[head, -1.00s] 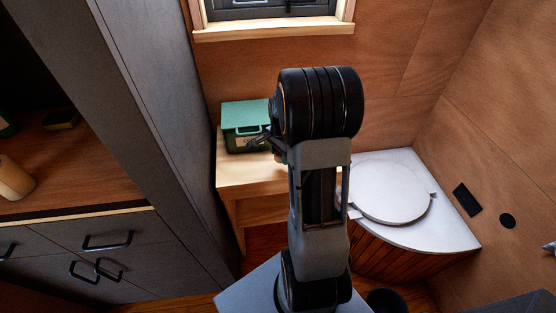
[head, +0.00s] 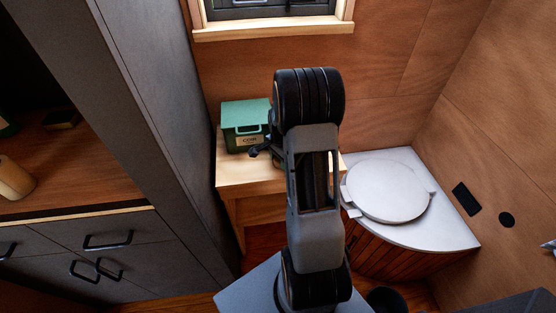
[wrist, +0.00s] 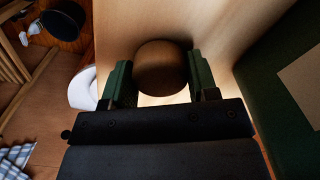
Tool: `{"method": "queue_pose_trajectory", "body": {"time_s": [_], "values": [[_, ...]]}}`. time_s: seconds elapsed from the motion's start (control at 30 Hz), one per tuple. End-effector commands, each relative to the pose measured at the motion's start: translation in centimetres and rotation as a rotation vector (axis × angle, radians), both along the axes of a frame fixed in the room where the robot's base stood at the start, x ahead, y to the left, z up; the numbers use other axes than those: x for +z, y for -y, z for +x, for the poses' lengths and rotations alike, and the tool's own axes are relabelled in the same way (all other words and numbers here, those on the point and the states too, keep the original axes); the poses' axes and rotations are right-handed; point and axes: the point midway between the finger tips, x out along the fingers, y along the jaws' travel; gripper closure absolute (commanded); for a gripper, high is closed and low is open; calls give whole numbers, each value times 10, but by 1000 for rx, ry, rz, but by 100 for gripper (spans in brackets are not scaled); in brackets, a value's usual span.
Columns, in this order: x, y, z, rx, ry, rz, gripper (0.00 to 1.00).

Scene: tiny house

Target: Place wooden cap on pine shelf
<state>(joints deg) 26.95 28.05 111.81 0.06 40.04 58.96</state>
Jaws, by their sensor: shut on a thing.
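A round brown wooden cap (wrist: 161,68) sits between the two fingers of my gripper (wrist: 162,85) in the wrist view. My gripper is shut on it. Behind the cap is the pale wood top of the pine shelf (wrist: 215,25); I cannot tell whether the cap touches it. In the head view the pine shelf (head: 232,175) stands against the back wall under the window. My gripper (head: 253,152) is low over the shelf top, in front of the green box, mostly hidden by my arm. The cap is hidden in the head view.
A green lidded box (head: 243,120) stands on the shelf, and its side (wrist: 285,110) fills the right of the wrist view. A white round lid (head: 388,190) on a corner bench is to the right. A grey cabinet (head: 100,250) stands at left.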

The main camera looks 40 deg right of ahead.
Motion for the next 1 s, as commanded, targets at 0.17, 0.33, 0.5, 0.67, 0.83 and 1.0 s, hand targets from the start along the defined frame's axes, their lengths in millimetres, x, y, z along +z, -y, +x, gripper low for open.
{"method": "queue_pose_trajectory", "body": {"time_s": [0.17, 0.33, 0.5, 0.67, 0.83, 1.0], "values": [[-3, 0, 0, 0, 0, 0, 41], [-3, 0, 0, 0, 0, 0, 24], [-3, 0, 0, -1, 0, 0, 21], [1, 0, 0, 0, 0, 0, 21], [21, 1, 1, 0, 4, -2, 21], [55, 1, 1, -1, 5, -3, 21]]}}
